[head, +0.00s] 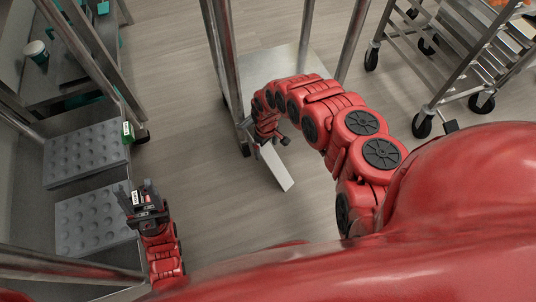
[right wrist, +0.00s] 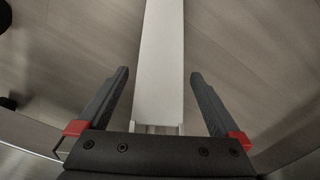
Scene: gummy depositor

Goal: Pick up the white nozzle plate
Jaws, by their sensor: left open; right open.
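The white nozzle plate (head: 276,168) is a long, narrow pale strip below my right gripper (head: 268,146) in the head view. In the right wrist view the plate (right wrist: 158,50) runs from the top edge down between the two dark fingers. The fingers are open, one on each side, with a visible gap to the plate on both sides. What bears the plate is unclear. My left gripper (head: 143,196) is open and empty at the lower left of the head view, over or beside a dimpled grey tray.
Two grey dimpled trays (head: 88,152) lie on the left bench, with a white cup (head: 36,52) behind. A metal table (head: 262,70) with upright posts stands behind my right arm. A wheeled rack (head: 470,60) is at upper right. Wooden floor is clear between.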

